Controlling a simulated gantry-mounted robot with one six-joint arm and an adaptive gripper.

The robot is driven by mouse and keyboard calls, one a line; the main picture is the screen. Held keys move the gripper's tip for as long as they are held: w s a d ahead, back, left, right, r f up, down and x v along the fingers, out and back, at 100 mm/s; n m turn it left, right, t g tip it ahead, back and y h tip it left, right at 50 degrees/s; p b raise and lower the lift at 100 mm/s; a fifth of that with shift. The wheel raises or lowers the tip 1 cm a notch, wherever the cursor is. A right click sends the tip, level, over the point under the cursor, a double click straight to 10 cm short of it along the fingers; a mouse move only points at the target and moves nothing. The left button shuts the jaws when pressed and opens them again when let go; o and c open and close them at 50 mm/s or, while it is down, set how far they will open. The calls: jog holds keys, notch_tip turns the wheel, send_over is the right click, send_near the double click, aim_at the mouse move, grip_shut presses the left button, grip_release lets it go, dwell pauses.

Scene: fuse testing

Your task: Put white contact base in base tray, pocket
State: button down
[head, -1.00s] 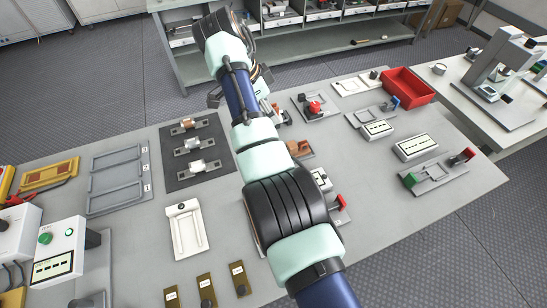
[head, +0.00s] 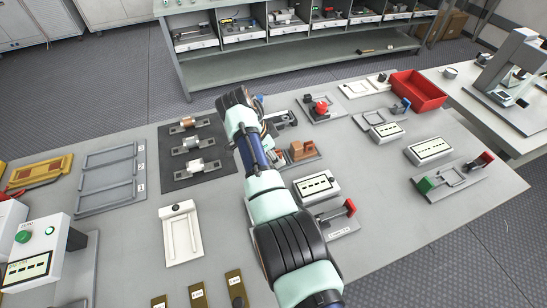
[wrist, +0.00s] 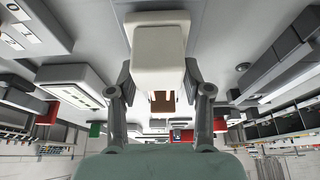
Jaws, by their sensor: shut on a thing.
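My gripper (wrist: 158,76) is shut on a white block-like part, the white contact base (wrist: 158,45), with one finger on each side of it in the wrist view. In the head view my arm hides most of the gripper and the held part. A grey tray with three numbered pockets (head: 108,174) lies at the left of the table, apparently the base tray. Its pockets look empty. My gripper is well to the right of this tray, beyond the dark mat.
A dark mat (head: 172,175) with several clamped cylinders lies between the grey tray and my arm. A white tray (head: 181,250) lies nearer. Fixtures, a copper-coloured block (head: 301,150) and a red bin (head: 419,90) stand right of my arm.

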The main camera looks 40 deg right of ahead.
jog(key=shift+f, duration=0.15)
jog(key=c, duration=0.5)
grip_release()
jog(key=shift+f, duration=0.1)
jog(key=p+v, duration=0.4)
jog(key=v, duration=0.8)
jog(key=shift+w, duration=0.1)
